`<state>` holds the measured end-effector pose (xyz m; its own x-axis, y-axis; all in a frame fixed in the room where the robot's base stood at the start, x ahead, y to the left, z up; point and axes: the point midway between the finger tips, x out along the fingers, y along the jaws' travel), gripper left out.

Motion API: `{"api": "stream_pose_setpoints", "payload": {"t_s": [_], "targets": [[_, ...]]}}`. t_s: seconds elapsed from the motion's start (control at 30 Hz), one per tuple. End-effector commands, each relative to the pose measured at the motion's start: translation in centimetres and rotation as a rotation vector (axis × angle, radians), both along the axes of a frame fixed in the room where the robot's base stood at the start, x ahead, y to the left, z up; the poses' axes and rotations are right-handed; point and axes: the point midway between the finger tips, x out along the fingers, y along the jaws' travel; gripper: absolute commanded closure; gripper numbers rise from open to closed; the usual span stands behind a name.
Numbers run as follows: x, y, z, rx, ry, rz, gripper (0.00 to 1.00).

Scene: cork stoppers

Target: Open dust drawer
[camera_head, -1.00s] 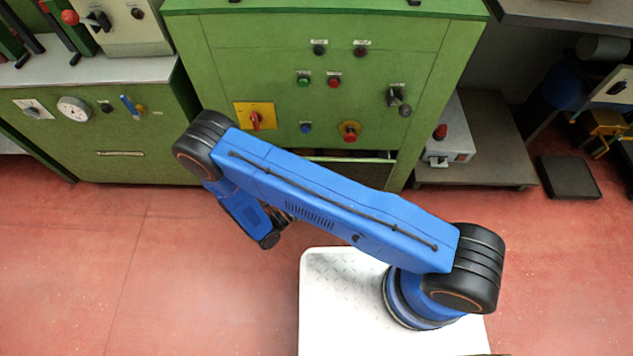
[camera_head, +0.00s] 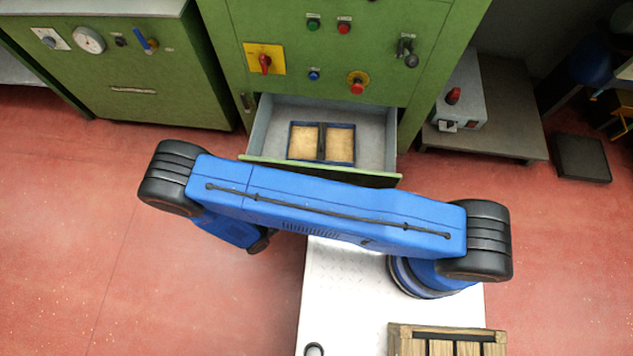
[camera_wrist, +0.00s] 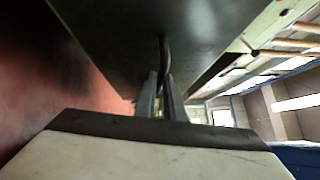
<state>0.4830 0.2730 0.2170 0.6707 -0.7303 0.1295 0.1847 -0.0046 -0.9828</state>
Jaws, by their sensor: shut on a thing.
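The dust drawer (camera_head: 375,140) in the green machine is pulled well out. Its grey inside shows, and its green front edge (camera_head: 385,179) lies just beyond my arm. In the wrist view, my gripper (camera_wrist: 162,97) is shut on a dark curved handle (camera_wrist: 164,55) beneath a dark panel. The blue arm hides my gripper and the handle in the head view.
A blue-rimmed two-part tray (camera_head: 322,143) with tan contents sits inside the drawer. The green machine (camera_head: 225,50) has several knobs and buttons above it. A wooden crate (camera_head: 400,332) is at the bottom right. Red floor is clear at left.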

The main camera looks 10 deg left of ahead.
Motion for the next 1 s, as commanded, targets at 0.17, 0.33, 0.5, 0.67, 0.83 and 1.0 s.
{"api": "stream_pose_setpoints", "payload": {"t_s": [0.17, 0.33, 0.5, 0.67, 0.83, 1.0], "targets": [[-1.08, 0.11, -0.09, 0.003, 0.001, 0.001, 1.0], [-1.32, 0.12, -0.1, 0.003, 0.001, 0.001, 1.0], [-1.3, 0.13, -0.09, 0.003, 0.001, 0.001, 1.0], [-1.3, 0.13, -0.09, 0.003, 0.001, 0.001, 0.72], [-1.3, 0.1, -0.05, 0.002, 0.001, 0.0, 0.72], [-1.41, 0.22, -0.06, 0.001, 0.0, 0.001, 0.72]]}}
